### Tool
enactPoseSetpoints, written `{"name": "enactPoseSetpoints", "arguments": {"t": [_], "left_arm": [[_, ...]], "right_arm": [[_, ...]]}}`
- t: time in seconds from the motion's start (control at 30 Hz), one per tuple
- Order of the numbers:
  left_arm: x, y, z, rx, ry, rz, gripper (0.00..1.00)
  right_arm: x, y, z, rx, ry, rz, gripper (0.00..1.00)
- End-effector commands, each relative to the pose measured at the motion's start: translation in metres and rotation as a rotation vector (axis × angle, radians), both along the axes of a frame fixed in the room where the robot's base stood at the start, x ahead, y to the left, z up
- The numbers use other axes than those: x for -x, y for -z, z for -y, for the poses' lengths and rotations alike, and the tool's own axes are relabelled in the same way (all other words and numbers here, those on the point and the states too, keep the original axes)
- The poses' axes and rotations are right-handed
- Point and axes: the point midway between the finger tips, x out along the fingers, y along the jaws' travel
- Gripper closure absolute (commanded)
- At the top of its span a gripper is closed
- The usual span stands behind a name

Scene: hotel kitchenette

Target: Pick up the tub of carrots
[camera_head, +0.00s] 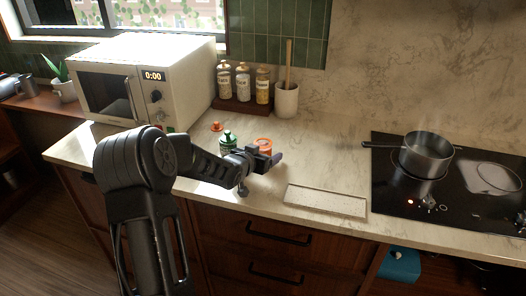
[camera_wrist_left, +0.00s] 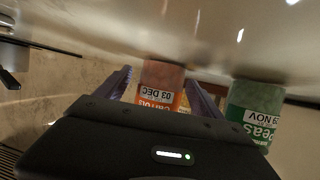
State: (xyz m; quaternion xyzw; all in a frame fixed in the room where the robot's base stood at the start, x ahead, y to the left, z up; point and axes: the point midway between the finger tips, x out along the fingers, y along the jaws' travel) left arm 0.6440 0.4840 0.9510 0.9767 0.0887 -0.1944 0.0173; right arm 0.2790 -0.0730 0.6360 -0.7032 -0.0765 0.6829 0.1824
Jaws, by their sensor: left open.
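The tub of carrots (camera_head: 264,143) has an orange top and stands on the counter behind my left gripper (camera_head: 268,158), which hides part of it. In the left wrist view, which is upside down, the tub of carrots (camera_wrist_left: 162,80) shows its orange body and a white label with "03 DEC". It appears between the two spread fingers, with the gripper open and not closed on it. A green tub of peas (camera_head: 228,141) stands just left of it; its "Peas" label shows in the left wrist view (camera_wrist_left: 255,112). My right gripper is not in view.
A small orange-red object (camera_head: 216,126) lies behind the tubs. A microwave (camera_head: 145,75) stands at the left, jars (camera_head: 243,82) and a utensil pot (camera_head: 287,100) at the back. A pale board (camera_head: 325,200) lies right; a pan (camera_head: 426,155) is on the hob.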

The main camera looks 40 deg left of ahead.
Motion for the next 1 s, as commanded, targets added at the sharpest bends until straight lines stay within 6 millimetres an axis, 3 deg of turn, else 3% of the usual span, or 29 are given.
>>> {"name": "enactPoseSetpoints", "arguments": {"t": [0.57,1.0], "left_arm": [[0.0001,0.0004,-0.0004,0.001,-0.001,0.000,0.22],[0.0002,0.0003,-0.0004,0.001,-0.001,0.000,0.58]], "right_arm": [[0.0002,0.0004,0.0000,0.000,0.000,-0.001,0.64],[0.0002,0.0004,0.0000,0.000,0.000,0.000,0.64]]}}
